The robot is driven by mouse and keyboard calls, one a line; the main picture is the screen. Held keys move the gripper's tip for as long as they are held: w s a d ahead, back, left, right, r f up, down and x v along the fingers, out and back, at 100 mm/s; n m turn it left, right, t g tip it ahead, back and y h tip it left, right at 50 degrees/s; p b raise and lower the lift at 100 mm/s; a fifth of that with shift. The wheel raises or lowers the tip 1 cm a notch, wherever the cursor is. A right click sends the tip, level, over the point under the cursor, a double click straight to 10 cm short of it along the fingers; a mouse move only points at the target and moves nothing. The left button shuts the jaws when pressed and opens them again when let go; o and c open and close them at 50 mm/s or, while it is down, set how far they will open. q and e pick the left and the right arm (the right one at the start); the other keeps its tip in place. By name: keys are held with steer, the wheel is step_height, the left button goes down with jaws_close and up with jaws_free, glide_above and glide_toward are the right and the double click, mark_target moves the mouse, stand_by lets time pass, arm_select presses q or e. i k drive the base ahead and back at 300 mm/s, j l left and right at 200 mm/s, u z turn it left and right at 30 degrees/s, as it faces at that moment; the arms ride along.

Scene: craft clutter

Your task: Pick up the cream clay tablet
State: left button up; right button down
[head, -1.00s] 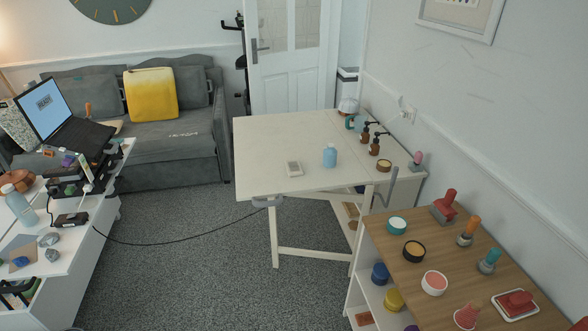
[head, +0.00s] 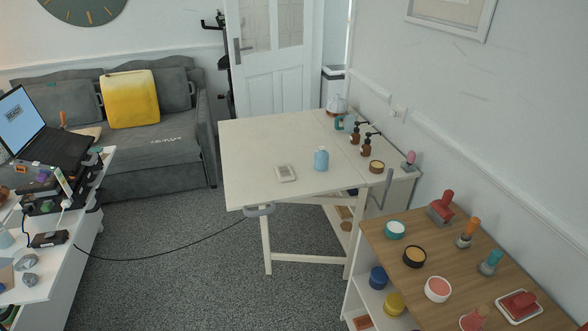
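I cannot make out a thing that is surely the cream clay tablet. A small, flat, whitish block with a greyer patch on top (head: 285,173) lies on the white table (head: 255,145), left of a blue bottle (head: 321,159). It is too small to tell whether it is clay. Neither of my grippers shows in the head view.
A wooden-topped shelf (head: 395,260) with stamps and tubs stands at the right. A cluttered white desk (head: 60,270) is at the left, with a cable (head: 165,257) trailing across to the table. Carpet (head: 180,290) between them is otherwise clear. A grey sofa (head: 160,152) stands behind.

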mark_target(285, 174)
steer(key=i+j+z, duration=0.5)
steer(key=j, duration=0.2)
steer(key=i+j+z, duration=0.25)
steer(key=j, duration=0.15)
steer(key=i+j+z, duration=0.1)
steer(key=j+z, duration=0.15)
steer(key=j, duration=0.2)
steer(key=i+j+z, duration=0.2)
steer(key=j, duration=0.25)
steer(key=j+z, duration=0.25)
steer(key=j, duration=0.2)
steer(key=j+z, duration=0.25)
steer(key=j, duration=0.25)
